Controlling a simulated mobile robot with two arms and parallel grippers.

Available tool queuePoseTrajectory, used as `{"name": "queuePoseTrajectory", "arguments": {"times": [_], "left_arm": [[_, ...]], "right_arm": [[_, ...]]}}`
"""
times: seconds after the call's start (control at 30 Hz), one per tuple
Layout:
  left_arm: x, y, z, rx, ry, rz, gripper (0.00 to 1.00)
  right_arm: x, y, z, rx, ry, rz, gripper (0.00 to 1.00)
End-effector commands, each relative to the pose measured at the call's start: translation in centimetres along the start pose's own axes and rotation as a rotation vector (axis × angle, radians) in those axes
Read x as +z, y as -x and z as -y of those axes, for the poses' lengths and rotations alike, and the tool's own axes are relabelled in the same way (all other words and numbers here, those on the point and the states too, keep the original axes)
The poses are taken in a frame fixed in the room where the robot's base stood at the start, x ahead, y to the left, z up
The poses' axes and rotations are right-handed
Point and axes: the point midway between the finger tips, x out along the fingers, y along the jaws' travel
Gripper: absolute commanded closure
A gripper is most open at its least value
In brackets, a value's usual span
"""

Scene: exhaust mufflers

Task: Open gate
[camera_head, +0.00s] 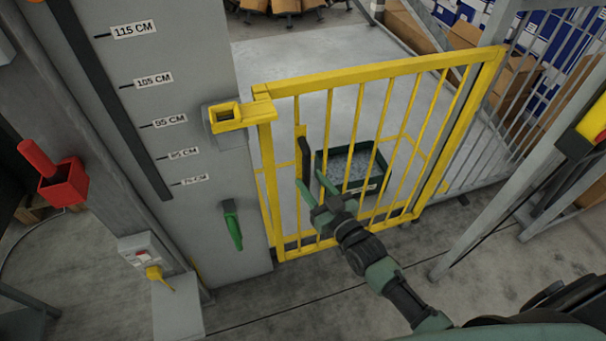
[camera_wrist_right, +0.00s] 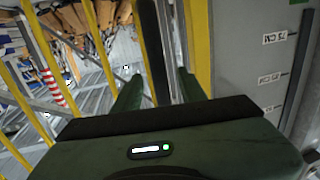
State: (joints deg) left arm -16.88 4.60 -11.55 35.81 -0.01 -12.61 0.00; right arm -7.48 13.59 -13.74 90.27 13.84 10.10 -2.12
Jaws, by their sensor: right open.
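The yellow barred gate (camera_head: 378,80) stands upright across the opening, its left end at the yellow latch bracket (camera_head: 226,114) on the grey post; it looks closed. A black vertical handle (camera_head: 304,160) is fixed near the gate's left side. My right gripper (camera_head: 309,178) is open at the lower part of this handle. In the right wrist view, the handle (camera_wrist_right: 153,50) appears between the two green fingers (camera_wrist_right: 160,88), with gaps on both sides. Whether a finger touches it, I cannot tell. My left gripper is not in view.
The grey post (camera_head: 175,110) with height labels stands left of the gate. A green lever (camera_head: 232,225) and a red handle (camera_head: 57,175) are on the left. A dark bin (camera_head: 351,167) stands behind the gate bars. Grey railing (camera_head: 535,90) is on the right.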

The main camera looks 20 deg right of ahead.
Motion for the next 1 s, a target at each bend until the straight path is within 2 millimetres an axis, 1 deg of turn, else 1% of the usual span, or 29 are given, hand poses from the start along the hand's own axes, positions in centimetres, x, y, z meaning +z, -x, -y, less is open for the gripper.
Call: {"name": "queuePoseTrajectory", "arguments": {"times": [0.03,0.1,0.2,0.33,0.57,0.6,0.67,0.7,0.73,1.0], "left_arm": [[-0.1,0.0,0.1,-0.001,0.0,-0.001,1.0],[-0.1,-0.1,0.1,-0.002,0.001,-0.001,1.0],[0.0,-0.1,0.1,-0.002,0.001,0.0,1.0],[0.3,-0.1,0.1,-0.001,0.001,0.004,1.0],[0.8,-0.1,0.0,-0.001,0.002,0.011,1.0],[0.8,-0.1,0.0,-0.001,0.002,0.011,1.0],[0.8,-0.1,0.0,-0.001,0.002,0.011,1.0],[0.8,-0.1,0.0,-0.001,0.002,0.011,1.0],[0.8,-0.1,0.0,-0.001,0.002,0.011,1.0],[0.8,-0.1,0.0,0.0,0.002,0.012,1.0]], "right_arm": [[-0.1,-0.9,0.0,0.0,0.0,-0.003,0.59],[-0.1,-1.8,0.0,0.0,0.001,-0.002,0.59],[-0.1,-2.8,-0.1,0.0,0.002,-0.002,0.59],[-0.1,-3.3,0.0,0.0,0.002,-0.001,0.59],[-0.1,-3.3,0.0,0.0,0.002,-0.002,0.59],[-0.1,-3.3,0.0,0.0,0.003,-0.002,0.7],[-0.1,-3.3,0.0,0.0,0.003,-0.002,0.86],[-0.1,-3.3,0.0,0.0,0.003,-0.002,0.98],[-0.1,-3.3,0.0,0.0,0.003,-0.002,1.0],[-0.1,-3.3,0.0,0.0,0.003,-0.002,1.0]]}}
